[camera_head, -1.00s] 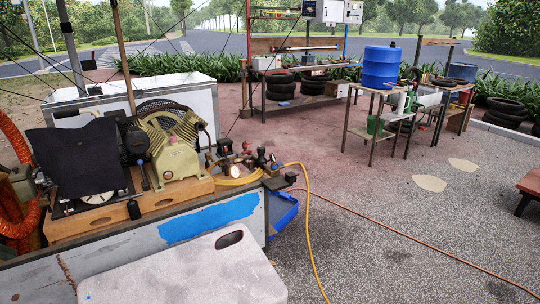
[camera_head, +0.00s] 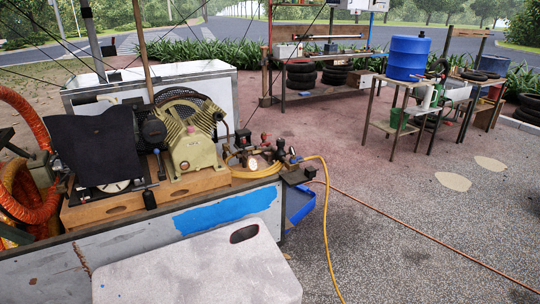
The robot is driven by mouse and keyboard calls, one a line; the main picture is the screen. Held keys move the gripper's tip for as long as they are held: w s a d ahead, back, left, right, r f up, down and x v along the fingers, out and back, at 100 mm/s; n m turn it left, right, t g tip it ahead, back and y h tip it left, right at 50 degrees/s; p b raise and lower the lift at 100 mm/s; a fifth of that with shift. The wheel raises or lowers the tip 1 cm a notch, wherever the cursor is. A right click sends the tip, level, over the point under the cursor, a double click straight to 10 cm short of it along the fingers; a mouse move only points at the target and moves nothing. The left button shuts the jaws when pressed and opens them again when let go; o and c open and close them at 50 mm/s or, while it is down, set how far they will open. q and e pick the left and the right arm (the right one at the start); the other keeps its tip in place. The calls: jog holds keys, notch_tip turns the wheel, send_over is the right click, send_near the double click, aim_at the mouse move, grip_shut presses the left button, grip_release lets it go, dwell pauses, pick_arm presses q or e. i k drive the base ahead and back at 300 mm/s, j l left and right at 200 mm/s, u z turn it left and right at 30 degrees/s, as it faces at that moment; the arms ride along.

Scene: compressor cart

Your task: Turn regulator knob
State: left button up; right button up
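The compressor (camera_head: 192,135) has a cream-coloured pump and sits on a wooden base on the cart (camera_head: 140,255). To its right, at the cart's corner, is a cluster of small fittings and gauges, the regulator assembly (camera_head: 262,156). A dark knob-like part (camera_head: 280,146) stands up in that cluster; it is too small to tell for sure that it is the regulator knob. A yellow hose (camera_head: 326,215) runs from the cluster down to the ground. Neither of my grippers is in view.
A pale board with a hand slot (camera_head: 200,275) fills the front. A blue bin (camera_head: 299,203) hangs at the cart's right end. Orange ducting (camera_head: 30,120) is at the left. An orange hose (camera_head: 420,232) crosses open ground at the right. Workbenches and a blue barrel (camera_head: 407,57) stand behind.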

aim_at(280, 142)
jog(key=i+l+z, duration=0.25)
jog(key=z, duration=0.15)
jog(key=i+l+z, duration=0.25)
jog(key=z, duration=0.15)
jog(key=i+l+z, duration=0.1)
jog(key=i+z, duration=0.25)
jog(key=i+l+z, duration=0.2)
jog(key=i, duration=0.45)
jog(key=i+l+z, duration=0.2)
jog(key=i, duration=0.5)
jog(key=i+j+u, duration=0.1)
jog(key=i+u, duration=0.2)
jog(key=u, duration=0.15)
jog(key=i+u, duration=0.3)
jog(key=u, duration=0.15)
jog(key=i+l+u, duration=0.1)
jog(key=i+u, duration=0.35)
jog(key=i+l+u, duration=0.15)
jog(key=u, duration=0.35)
